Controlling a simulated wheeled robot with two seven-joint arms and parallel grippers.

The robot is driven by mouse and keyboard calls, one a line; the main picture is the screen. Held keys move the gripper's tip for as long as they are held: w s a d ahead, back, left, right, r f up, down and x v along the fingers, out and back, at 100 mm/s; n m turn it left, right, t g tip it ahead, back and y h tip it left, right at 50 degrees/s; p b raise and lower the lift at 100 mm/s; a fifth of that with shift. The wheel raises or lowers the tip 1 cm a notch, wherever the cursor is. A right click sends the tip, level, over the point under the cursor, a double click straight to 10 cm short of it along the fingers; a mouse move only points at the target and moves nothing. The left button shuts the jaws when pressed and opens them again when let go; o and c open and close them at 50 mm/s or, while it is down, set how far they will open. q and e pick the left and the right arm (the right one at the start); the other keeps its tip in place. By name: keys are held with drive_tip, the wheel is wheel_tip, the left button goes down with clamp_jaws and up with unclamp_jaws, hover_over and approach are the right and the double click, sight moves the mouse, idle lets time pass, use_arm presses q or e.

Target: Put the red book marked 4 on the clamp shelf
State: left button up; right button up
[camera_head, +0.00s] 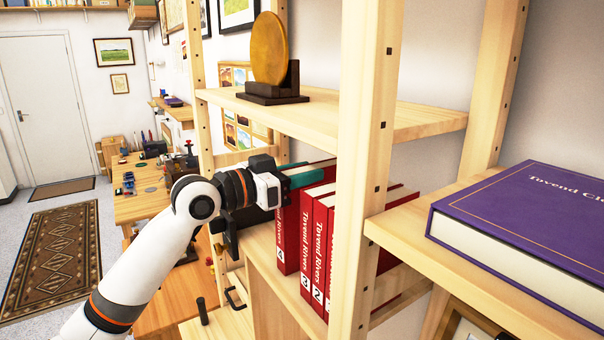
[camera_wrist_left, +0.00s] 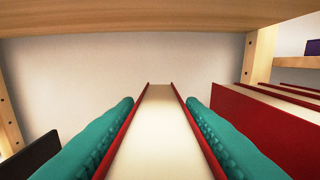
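The red book marked 4 (camera_head: 289,234) stands upright at the left end of a row of red books on a wooden shelf. My left gripper (camera_head: 307,177) is at its top. In the left wrist view its teal fingers (camera_wrist_left: 160,130) lie along both red covers of that book (camera_wrist_left: 160,145), with no clear gap, so it looks shut on the book. The other red books (camera_head: 318,245) stand to its right; they also show in the left wrist view (camera_wrist_left: 270,125). I cannot tell which shelf is the clamp shelf. My right gripper is not in view.
A wooden upright (camera_head: 362,150) stands right of the row. The board above (camera_head: 340,122) holds a gold disc (camera_head: 269,48) on a dark stand. A large purple book (camera_head: 525,215) lies on a shelf at right. Dark handled hardware (camera_head: 236,297) is below left.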

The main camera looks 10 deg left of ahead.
use_arm(q)
drive_tip(key=o, duration=0.4)
drive_tip(key=b+v, duration=0.6)
drive_tip(key=v, duration=0.6)
drive_tip(key=shift+s, duration=0.1)
